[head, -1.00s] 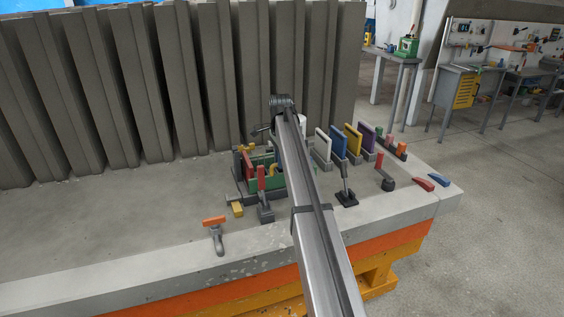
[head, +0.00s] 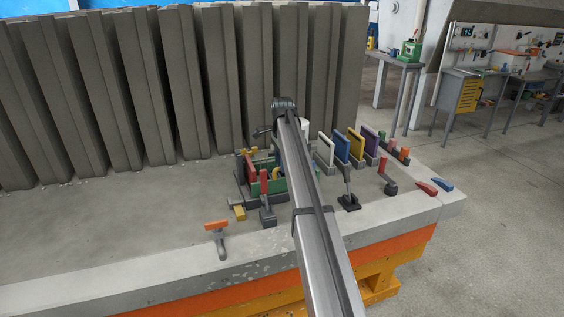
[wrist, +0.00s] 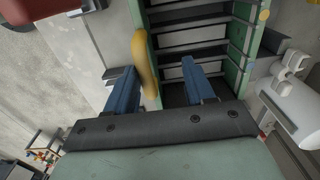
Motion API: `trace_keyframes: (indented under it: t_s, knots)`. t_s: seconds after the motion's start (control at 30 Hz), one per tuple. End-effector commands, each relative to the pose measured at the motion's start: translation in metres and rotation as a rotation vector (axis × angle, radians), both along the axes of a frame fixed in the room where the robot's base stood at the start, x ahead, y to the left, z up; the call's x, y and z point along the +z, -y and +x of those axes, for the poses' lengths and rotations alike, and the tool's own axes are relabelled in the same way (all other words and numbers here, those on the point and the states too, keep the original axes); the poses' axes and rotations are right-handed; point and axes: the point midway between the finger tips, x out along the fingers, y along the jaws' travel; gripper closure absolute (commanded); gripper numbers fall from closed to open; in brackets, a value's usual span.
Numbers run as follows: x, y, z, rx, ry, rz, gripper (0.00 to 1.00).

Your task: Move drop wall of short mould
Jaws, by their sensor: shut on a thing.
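The short mould is a small green frame on a dark base, left of my arm in the head view (head: 266,184). In the wrist view its green side (wrist: 236,45) and several dark cross slots show. A yellow curved handle (wrist: 145,60) stands at the mould's left side there and also shows in the head view (head: 277,173). My gripper (wrist: 160,75) has its two blue fingers on either side of the handle and the green strip beside it, and is shut on the handle. My arm hides the gripper in the head view.
Upright white, blue (head: 341,147), yellow and purple plates stand right of my arm. The slab's left part is clear.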

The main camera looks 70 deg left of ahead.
Motion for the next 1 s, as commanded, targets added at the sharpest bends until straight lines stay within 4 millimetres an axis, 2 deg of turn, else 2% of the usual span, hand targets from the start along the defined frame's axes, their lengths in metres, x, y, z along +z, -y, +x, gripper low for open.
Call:
trace_keyframes:
  t_s: [0.23, 0.37, 0.57, 0.8, 1.0]
  knots:
    - [-0.001, -0.002, -0.001, 0.001, -0.001, 0.007, 0.58]
    - [0.004, -0.002, -0.001, 0.001, 0.000, 0.008, 0.58]
    - [0.033, -0.001, 0.000, 0.001, 0.001, 0.009, 0.58]
    - [0.080, 0.001, 0.000, 0.000, 0.001, 0.006, 0.58]
    - [0.113, 0.003, 0.000, 0.000, 0.001, 0.004, 0.58]
